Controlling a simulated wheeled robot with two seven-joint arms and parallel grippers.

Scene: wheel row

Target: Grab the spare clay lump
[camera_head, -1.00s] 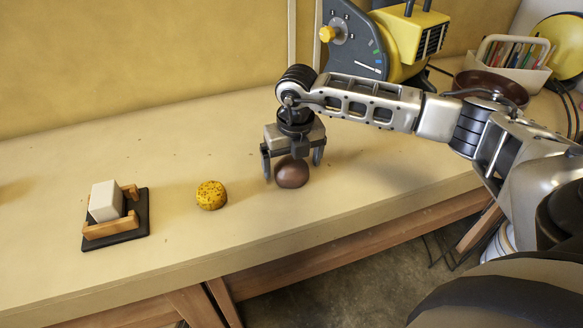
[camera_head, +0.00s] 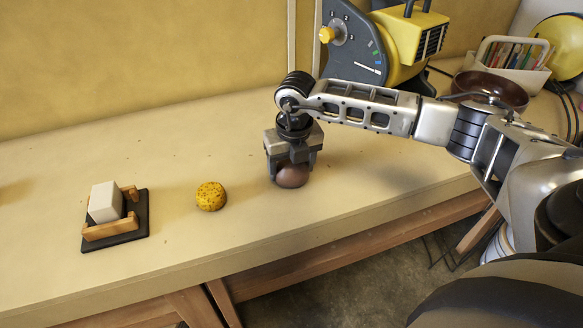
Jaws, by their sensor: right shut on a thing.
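The clay lump (camera_head: 292,178) is a smooth, round brown mass on the yellow bench. My right gripper (camera_head: 291,172) points straight down over it, with its fingers closed against the lump's two sides. The gripper body hides the lump's top. The lump looks to be at bench level; I cannot tell whether it is clear of the surface. My left gripper is not in view.
A yellow speckled sponge (camera_head: 211,196) lies left of the lump. Farther left, a white block (camera_head: 105,202) sits in a wooden holder on a black base (camera_head: 142,213). A yellow and grey machine (camera_head: 350,45), a brown bowl (camera_head: 497,88) and a white caddy (camera_head: 536,80) stand behind.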

